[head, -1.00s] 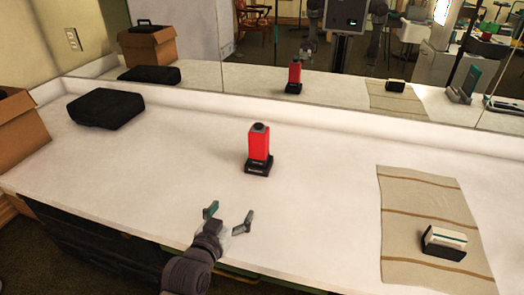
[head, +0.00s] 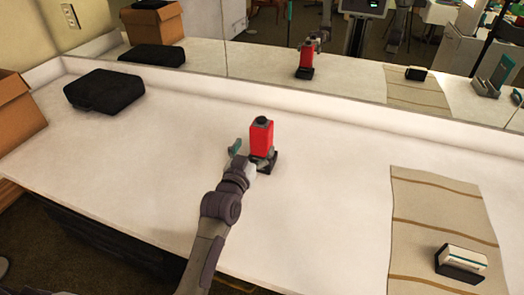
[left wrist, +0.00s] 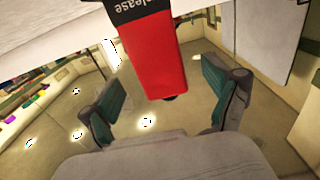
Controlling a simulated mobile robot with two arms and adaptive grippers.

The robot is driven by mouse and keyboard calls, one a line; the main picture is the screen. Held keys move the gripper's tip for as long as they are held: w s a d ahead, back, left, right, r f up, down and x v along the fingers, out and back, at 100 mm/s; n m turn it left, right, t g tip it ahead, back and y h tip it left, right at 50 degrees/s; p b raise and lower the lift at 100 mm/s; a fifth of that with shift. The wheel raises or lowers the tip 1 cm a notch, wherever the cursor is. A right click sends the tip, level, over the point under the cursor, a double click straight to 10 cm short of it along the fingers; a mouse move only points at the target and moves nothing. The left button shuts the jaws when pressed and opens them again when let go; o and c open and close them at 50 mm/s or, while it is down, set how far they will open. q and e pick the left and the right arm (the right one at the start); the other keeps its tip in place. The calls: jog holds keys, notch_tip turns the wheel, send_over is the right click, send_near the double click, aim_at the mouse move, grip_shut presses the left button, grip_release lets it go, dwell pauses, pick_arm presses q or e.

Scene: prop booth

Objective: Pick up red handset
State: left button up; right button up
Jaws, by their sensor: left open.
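The red handset (head: 261,139) stands upright in its black base (head: 267,163) near the middle of the white counter. It has a dark top. My left gripper (head: 252,154) is open, low at the handset's near side, one finger to its left and the other partly hidden near its lower right. In the left wrist view the handset (left wrist: 155,55) hangs down from the top of the picture, between the spread fingers of my left gripper (left wrist: 163,72). I cannot tell whether a finger touches it. My right gripper is not in view.
A black case (head: 104,92) lies at the back left, beside a cardboard box (head: 18,112). A striped cloth (head: 430,215) on the right bears a small white and black item (head: 461,263). A mirror (head: 340,75) runs along the back. The counter between is clear.

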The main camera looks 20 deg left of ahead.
aim_at(258, 142)
pick_arm(q)
jog(key=shift+w, duration=0.55)
jog(key=w, duration=0.4)
jog(key=shift+w+d+f, duration=0.15)
jog(key=shift+w+f, duration=0.1)
jog(key=shift+w, duration=0.15)
jog(key=shift+r, duration=0.1)
grip_shut()
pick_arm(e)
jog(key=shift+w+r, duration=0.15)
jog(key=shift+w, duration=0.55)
